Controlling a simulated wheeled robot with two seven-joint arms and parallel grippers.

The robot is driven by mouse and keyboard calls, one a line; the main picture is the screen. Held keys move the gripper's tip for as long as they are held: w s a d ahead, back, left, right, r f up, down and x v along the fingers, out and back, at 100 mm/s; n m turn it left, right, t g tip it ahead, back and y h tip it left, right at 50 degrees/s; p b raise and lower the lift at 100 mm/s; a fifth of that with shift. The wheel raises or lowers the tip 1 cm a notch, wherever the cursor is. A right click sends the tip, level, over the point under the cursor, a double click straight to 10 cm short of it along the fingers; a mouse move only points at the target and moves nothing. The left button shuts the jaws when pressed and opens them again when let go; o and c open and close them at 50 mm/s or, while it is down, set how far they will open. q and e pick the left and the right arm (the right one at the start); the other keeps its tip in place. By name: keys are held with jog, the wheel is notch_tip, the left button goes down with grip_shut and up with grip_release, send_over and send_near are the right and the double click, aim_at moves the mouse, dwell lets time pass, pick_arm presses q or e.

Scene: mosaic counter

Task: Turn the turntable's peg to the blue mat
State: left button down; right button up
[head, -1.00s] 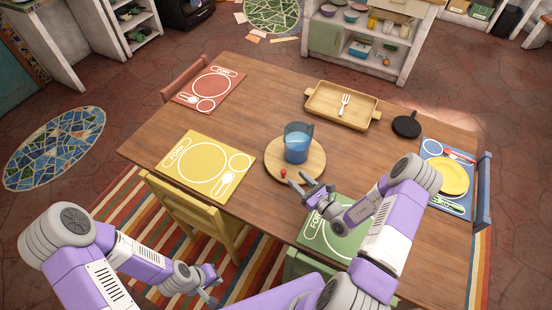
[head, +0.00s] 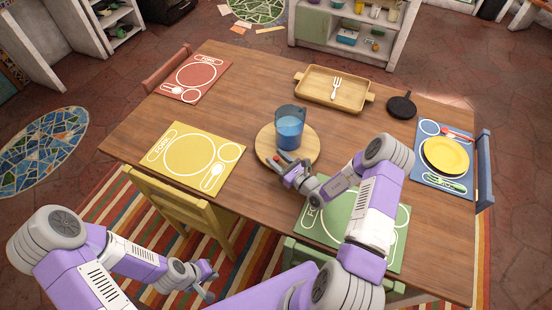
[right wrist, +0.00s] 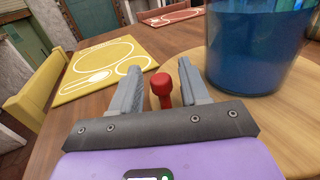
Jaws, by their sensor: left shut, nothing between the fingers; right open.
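The round wooden turntable (head: 310,150) sits on the table and carries a blue pitcher (head: 289,132). Its red peg (right wrist: 161,90) stands upright near the rim, on the side facing the yellow mat and the near table edge. My right gripper (head: 282,163) is open at the peg. In the right wrist view, the right gripper (right wrist: 160,88) has one finger on either side of the peg, with small gaps. The blue mat (head: 427,165) lies at the table's right end, under a yellow plate (head: 445,155). My left gripper (head: 209,287) is shut and empty, low at the near left.
A yellow mat (head: 190,158) lies left of the turntable, a red mat (head: 197,75) at the far left. A green mat (head: 395,235) lies under my right arm. A wooden tray (head: 313,92) with a fork and a black round item (head: 402,106) stand behind.

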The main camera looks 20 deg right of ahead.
jog(key=shift+w+a, duration=0.15)
jog(key=shift+w, duration=0.25)
grip_shut()
jog(key=shift+s+y, duration=0.1)
jog(key=shift+y, duration=0.2)
